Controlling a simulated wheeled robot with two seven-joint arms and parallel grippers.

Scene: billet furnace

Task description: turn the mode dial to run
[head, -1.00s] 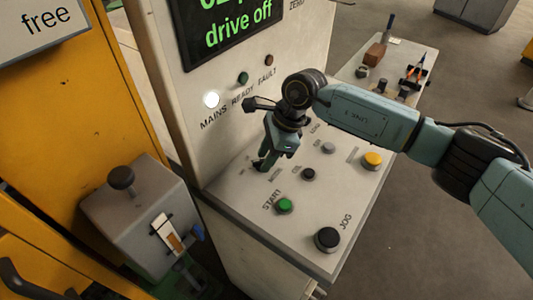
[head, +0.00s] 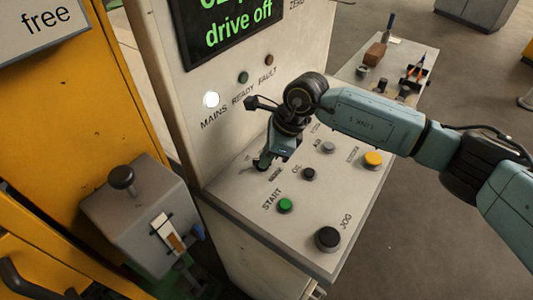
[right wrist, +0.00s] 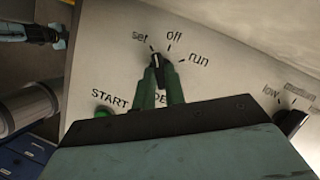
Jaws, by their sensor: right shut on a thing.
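The mode dial (right wrist: 157,61) is a small dark knob with a pale mark, on the sloping console top. Its labels read set, off and run from left to right. The mark points up and slightly left, nearer set than run. My right gripper (right wrist: 161,84) has its two green fingers closed around the dial from either side. In the head view the right gripper (head: 263,165) reaches down to the console and hides most of the dial. A teal part with a dark end at the upper left of the right wrist view may be my left gripper (right wrist: 45,34); its fingers are unclear.
The green START button (head: 285,205), black JOG button (head: 327,239) and yellow button (head: 373,159) stand on the console. The upright panel (head: 222,107) rises close behind the gripper. Its display (head: 233,25) reads "drive off". A grey box (head: 135,215) stands at left.

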